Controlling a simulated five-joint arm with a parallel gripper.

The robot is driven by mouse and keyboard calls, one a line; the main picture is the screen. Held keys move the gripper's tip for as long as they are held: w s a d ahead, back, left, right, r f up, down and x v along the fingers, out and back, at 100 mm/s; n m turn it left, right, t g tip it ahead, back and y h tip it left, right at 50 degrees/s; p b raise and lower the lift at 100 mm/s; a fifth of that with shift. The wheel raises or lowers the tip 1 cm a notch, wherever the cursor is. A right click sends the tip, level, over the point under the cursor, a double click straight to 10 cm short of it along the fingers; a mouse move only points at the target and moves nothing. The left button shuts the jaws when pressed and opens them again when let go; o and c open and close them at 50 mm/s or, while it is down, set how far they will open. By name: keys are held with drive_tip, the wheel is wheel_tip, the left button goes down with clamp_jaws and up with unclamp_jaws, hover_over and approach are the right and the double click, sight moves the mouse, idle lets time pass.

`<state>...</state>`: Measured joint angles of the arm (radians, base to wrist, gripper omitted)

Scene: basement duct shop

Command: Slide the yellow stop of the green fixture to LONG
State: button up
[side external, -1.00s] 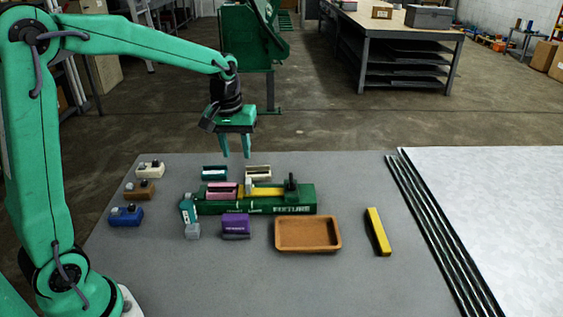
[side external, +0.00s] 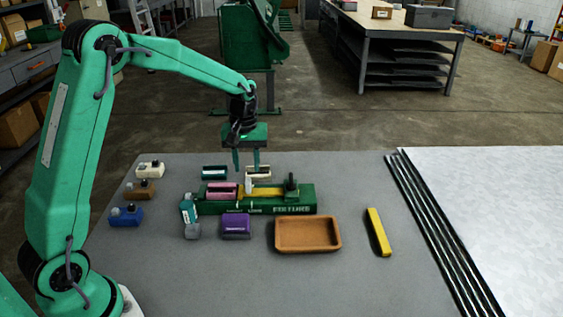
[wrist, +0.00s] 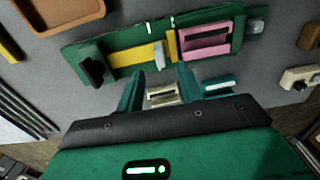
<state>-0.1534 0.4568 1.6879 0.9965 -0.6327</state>
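The green fixture (side external: 215,208) lies on the grey table, with small lettering on its front too blurred to read surely. A yellow stop (side external: 268,192) lies along its top, with a pale grey upright knob (side external: 249,184) at its left part. The wrist view shows the yellow stop (wrist: 130,57) and the knob (wrist: 159,56) too. A pink block (side external: 222,190) sits in the fixture left of the stop; a dark upright post (side external: 291,186) stands at the right end. My gripper (side external: 246,167) is open and empty above the fixture's far side, apart from the knob.
A teal block (side external: 214,172) and a cream block (side external: 258,172) lie behind the fixture. A yellow bar (side external: 379,232) lies right; several small blocks lie left.

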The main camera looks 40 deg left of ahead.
sight(248, 180)
drive_tip(key=shift+f, duration=3.25)
clamp_jaws()
